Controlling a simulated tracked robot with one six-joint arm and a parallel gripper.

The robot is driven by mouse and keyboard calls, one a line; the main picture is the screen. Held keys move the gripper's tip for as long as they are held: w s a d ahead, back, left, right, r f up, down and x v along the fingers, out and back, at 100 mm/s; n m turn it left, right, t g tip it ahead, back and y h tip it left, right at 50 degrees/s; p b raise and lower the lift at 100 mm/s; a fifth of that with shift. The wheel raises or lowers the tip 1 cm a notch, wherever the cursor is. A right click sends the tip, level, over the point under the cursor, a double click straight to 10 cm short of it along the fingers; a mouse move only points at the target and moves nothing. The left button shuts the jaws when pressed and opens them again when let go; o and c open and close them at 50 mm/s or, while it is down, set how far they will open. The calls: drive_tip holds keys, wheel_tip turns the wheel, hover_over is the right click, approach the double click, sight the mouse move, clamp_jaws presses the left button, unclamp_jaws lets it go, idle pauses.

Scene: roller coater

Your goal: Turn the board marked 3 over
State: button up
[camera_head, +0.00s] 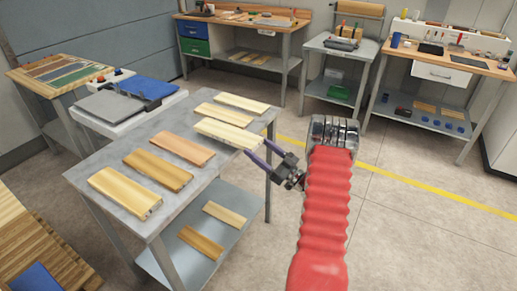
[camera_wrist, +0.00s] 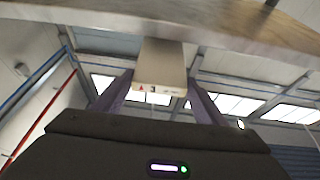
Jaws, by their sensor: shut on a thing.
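My gripper (camera_head: 256,151) has its two purple fingers shut on the near right end of a pale board (camera_head: 226,134). In the wrist view my gripper (camera_wrist: 159,97) has one finger on each side of this board (camera_wrist: 162,60). Its end face carries a small red triangle and a mark that looks like a 3. The board is roughly level at the right side of the grey table (camera_head: 118,208). I cannot tell whether it touches the table top. Its far side is hidden.
Other boards lie on the same table: two pale ones (camera_head: 241,103) (camera_head: 224,116) behind, and an orange (camera_head: 182,148), a brown (camera_head: 157,169) and a yellow one (camera_head: 125,192) in front. Two boards lie on the lower shelf (camera_head: 228,235). Open floor (camera_head: 400,215) lies to the right.

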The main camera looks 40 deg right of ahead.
drive_tip(key=shift+f, duration=1.2)
drive_tip(key=o, duration=1.3)
drive_tip(key=shift+f, duration=0.1)
drive_tip(key=shift+s, duration=0.15)
drive_tip(key=v, duration=1.3)
drive_tip(key=shift+s+f, duration=0.15)
drive_tip(key=shift+s, duration=0.1)
